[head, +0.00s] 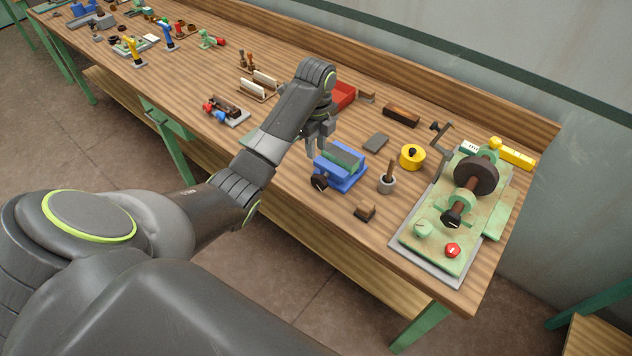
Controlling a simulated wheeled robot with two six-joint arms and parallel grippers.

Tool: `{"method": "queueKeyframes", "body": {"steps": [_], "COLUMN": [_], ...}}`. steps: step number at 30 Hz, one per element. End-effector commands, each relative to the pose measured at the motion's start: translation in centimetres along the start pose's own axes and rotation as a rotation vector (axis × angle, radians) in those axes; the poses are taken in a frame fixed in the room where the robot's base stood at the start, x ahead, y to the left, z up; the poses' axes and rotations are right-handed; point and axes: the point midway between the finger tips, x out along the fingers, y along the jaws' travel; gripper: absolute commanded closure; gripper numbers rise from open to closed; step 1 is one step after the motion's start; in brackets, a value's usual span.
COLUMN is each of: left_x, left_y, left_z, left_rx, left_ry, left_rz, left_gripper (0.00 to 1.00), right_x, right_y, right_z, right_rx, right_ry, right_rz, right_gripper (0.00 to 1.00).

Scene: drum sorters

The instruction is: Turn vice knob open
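A small blue vice (348,181) stands on the wooden bench, with a green block (342,157) between its jaws. Its black knob (319,183) faces the front edge of the bench. My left gripper (318,148) points down just behind and left of the vice, above the knob in the picture. It appears apart from the knob, and nothing is visibly held. Its fingers are small and partly merge with the vice behind, so their opening is unclear. My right gripper is not in view.
A green machine (425,246) with a dark wheel, crank and red knob stands to the right. A pot with a handle (387,184), a yellow round container (412,157) and a small brown block (365,212) lie between.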

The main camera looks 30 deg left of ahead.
Motion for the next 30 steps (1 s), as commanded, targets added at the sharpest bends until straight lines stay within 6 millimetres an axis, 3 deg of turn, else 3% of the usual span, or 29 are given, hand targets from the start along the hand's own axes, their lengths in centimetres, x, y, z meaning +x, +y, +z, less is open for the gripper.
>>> {"method": "queueKeyframes", "body": {"steps": [1,16,21,30], "left_x": [1.2,6.8,9.5,11.7], "left_y": [0.0,0.0,0.1,0.0], "left_z": [0.0,0.0,-0.1,-0.1], "left_rx": [0.000,0.000,0.000,0.000], "left_ry": [0.000,0.000,0.002,0.001], "left_rz": [0.000,0.000,0.004,0.001], "left_gripper": [0.73,0.73,0.73,0.73], "right_x": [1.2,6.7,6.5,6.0], "right_y": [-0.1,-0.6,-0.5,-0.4], "right_z": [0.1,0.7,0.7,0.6], "right_rx": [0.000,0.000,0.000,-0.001], "right_ry": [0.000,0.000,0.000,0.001], "right_rz": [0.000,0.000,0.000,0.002], "right_gripper": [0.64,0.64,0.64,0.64]}}
